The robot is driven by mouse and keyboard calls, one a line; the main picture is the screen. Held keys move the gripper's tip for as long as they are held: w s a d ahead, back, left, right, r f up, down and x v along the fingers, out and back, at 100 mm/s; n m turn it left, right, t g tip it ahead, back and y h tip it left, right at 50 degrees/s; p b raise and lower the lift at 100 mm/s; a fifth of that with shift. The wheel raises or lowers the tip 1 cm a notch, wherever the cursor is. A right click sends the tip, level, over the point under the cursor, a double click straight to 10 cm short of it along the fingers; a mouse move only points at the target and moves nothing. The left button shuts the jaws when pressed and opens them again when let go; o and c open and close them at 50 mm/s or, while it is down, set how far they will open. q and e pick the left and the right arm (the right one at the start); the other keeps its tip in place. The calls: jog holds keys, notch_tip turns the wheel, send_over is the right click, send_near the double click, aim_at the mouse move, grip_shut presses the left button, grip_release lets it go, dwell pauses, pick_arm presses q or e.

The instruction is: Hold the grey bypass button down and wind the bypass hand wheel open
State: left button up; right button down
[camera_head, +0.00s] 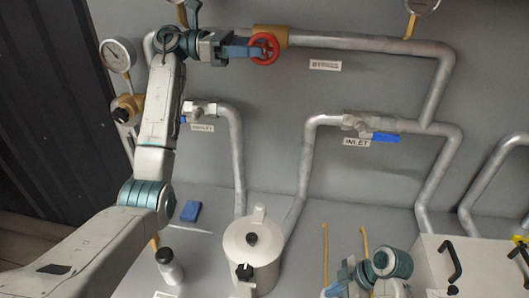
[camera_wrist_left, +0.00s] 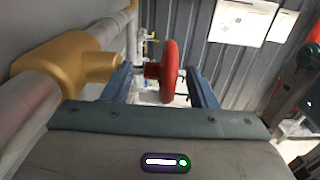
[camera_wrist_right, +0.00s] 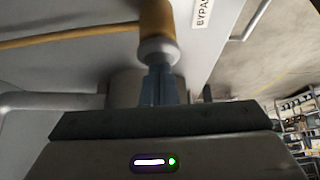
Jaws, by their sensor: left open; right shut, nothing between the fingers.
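The red bypass hand wheel (camera_head: 265,48) sits on the brass valve body of the upper pipe, above the BYPASS label. My left gripper (camera_head: 245,51) is at the wheel. In the left wrist view the red wheel (camera_wrist_left: 169,66) shows edge-on between the two open fingers (camera_wrist_left: 163,85), with a gap on each side. In the right wrist view my right gripper (camera_wrist_right: 160,72) is shut and empty. Its fingertips are at the round grey button (camera_wrist_right: 158,51) on the end of a brass cylinder; I cannot tell whether it is pressed in. The head view does not clearly show this button.
Grey pipes run along the wall, with an INLET valve (camera_head: 358,122) at centre right. A gauge (camera_head: 117,54) hangs at upper left. A lidded grey pot (camera_head: 252,252), a small bottle (camera_head: 168,267) and a white box (camera_head: 478,266) stand low in front.

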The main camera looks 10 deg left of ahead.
pick_arm(q)
jog(key=shift+d, duration=1.35)
jog(key=c, duration=1)
